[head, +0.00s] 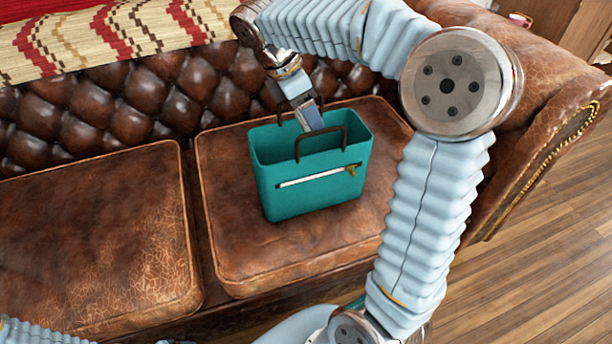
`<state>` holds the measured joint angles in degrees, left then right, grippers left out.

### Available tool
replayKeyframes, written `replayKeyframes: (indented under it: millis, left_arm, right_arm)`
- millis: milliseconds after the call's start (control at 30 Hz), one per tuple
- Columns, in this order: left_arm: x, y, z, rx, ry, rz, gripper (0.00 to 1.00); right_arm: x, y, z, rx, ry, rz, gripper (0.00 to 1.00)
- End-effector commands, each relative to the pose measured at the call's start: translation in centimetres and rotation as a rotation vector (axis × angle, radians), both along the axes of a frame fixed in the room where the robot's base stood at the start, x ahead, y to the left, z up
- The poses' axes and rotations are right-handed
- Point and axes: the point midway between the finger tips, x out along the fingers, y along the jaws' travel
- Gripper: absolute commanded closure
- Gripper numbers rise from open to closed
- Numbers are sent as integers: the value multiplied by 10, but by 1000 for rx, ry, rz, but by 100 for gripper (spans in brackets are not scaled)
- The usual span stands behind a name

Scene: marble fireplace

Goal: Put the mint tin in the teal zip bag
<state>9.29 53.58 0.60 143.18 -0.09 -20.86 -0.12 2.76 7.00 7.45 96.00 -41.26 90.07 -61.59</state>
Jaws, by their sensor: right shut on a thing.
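The teal zip bag (335,191) stands upright and open-topped on the right seat cushion, with two dark handles and a pale zip across its front. My right gripper (303,108) points down at the bag's open top from the back. It is shut on a small blue-grey flat thing, which looks like the mint tin (312,120). The tin's lower end is over or just inside the bag's mouth; I cannot tell how deep. The front handle stands close to it. My left gripper is out of view; only part of my left arm shows at the bottom left.
The brown leather sofa has a bare left cushion (90,240) and a tufted backrest (130,105) behind. A patterned red and cream blanket (110,35) lies over the backrest. The sofa's armrest (540,120) is at right, with wooden floor (530,260) beyond.

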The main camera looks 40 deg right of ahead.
Motion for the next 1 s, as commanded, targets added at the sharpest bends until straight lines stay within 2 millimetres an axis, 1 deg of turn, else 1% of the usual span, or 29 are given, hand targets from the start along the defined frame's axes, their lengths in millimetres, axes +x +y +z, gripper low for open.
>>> replayKeyframes:
  millis: [33,100,400,500,600,767,867,900,1000]
  left_arm:
    - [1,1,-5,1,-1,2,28]
    - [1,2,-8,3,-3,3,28]
    - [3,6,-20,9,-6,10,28]
    - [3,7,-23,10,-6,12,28]
    - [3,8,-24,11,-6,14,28]
    - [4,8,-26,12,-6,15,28]
    - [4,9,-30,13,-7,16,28]
    - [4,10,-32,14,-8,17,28]
    - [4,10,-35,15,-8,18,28]
  right_arm:
    - [0,0,-15,-1,4,0,65]
    - [-1,0,-31,0,3,0,65]
    - [0,0,-95,0,3,0,65]
    - [0,0,-112,1,2,0,65]
    - [0,0,-124,0,1,0,65]
    - [0,0,-134,-1,1,0,65]
    - [0,0,-150,0,3,-1,65]
    - [-1,0,-159,1,3,0,65]
    - [0,0,-176,-1,1,0,65]
